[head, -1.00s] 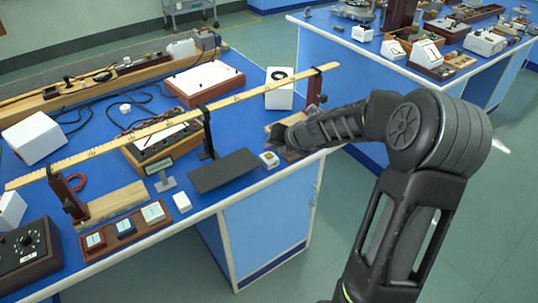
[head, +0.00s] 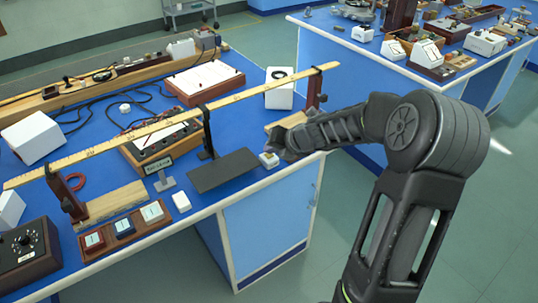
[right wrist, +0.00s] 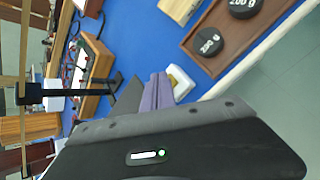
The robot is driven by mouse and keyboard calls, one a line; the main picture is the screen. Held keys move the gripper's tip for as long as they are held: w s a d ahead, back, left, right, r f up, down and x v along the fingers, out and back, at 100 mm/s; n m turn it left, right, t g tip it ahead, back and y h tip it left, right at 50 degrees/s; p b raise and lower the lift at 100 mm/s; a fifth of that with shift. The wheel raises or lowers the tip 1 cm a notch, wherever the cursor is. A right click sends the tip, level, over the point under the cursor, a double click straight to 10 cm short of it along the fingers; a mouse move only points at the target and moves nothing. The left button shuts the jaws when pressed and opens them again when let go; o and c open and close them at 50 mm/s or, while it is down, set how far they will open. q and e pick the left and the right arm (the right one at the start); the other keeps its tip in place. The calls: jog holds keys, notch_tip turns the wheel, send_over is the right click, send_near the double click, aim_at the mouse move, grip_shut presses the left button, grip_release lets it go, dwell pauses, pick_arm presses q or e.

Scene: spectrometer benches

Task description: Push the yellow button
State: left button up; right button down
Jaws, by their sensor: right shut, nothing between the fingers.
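The yellow button (head: 268,157) sits on a small white box at the front right of the near blue bench, close to its edge. My right gripper (head: 276,147) is shut and empty, right beside the button on its upper right side. I cannot tell whether the fingertips touch the box. My left gripper is not in view.
A dark flat plate (head: 222,170) lies left of the button. A wooden ruler beam (head: 150,127) on posts crosses above the bench.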

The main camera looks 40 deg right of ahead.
jog(key=shift+f, duration=0.35)
dwell(0.5)
jog(key=shift+r+p, duration=0.85)
jog(key=shift+r, duration=0.05)
notch_tip(320, 180, up, 5)
jog(key=p, duration=0.5)
dwell(0.8)
jog(key=shift+f, duration=0.1)
